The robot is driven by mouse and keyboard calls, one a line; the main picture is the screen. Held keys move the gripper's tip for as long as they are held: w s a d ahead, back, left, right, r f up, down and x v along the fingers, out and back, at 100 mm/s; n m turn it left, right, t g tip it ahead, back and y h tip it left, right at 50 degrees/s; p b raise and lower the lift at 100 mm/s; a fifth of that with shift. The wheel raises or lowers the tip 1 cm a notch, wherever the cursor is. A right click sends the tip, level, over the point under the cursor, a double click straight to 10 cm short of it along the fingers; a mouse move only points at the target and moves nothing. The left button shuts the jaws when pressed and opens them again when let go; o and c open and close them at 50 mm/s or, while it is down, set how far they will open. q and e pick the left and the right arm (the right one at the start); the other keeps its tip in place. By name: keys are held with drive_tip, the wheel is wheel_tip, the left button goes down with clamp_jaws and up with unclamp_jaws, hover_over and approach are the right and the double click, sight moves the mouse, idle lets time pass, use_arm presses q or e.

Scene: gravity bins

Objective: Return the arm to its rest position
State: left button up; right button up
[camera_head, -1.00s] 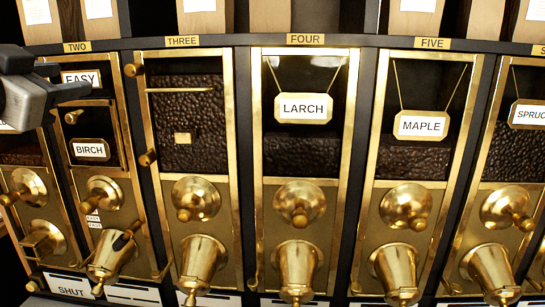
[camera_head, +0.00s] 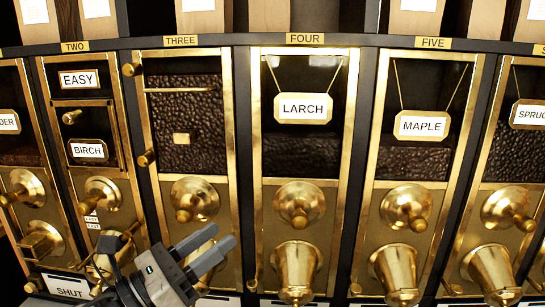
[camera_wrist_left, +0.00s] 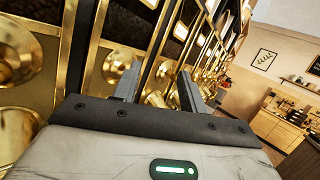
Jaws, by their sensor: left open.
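My left gripper (camera_head: 219,253) is at the lower middle of the head view, in front of the foot of bin THREE, and hides that bin's spout. Its two grey fingers are apart and point up and to the right, with nothing between them. In the left wrist view the gripper (camera_wrist_left: 160,90) is also open and empty, with brass spouts and bin fronts beyond its fingers. My right gripper is not in view.
A row of brass-framed bins fills the head view, including bin THREE (camera_head: 188,120), bin FOUR with a LARCH plate (camera_head: 303,108) and bin FIVE with a MAPLE plate (camera_head: 422,124). Brass knobs and spouts (camera_head: 297,268) stick out. A room with wooden cabinets (camera_wrist_left: 283,118) opens at right in the wrist view.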

use_arm(q)
drive_tip(key=a+f+n+t+y, duration=0.4)
drive_tip(key=f+n+y, duration=0.6)
drive_tip(key=n, duration=1)
drive_tip(key=s+f+n+g+y, duration=0.1)
drive_tip(key=s+f+n+g, duration=0.1)
drive_tip(key=s+f+n, duration=0.3)
drive_tip(key=s+a+f+n+g+y, duration=0.1)
drive_tip(key=s+f+n+g, duration=0.2)
drive_tip(key=s+f+n, duration=0.3)
drive_tip(key=s+f+n+g+y, duration=0.1)
drive_tip(key=s+f+n+g, duration=0.2)
drive_tip(key=f+n, duration=0.7)
wheel_tip(320, 180, down, 4)
drive_tip(key=s, duration=0.2)
drive_tip(key=shift+s+a+f+y, duration=0.25)
drive_tip(key=shift+s+a+y, duration=0.05)
drive_tip(key=shift+s+a, duration=0.1)
drive_tip(key=shift+w, duration=0.1)
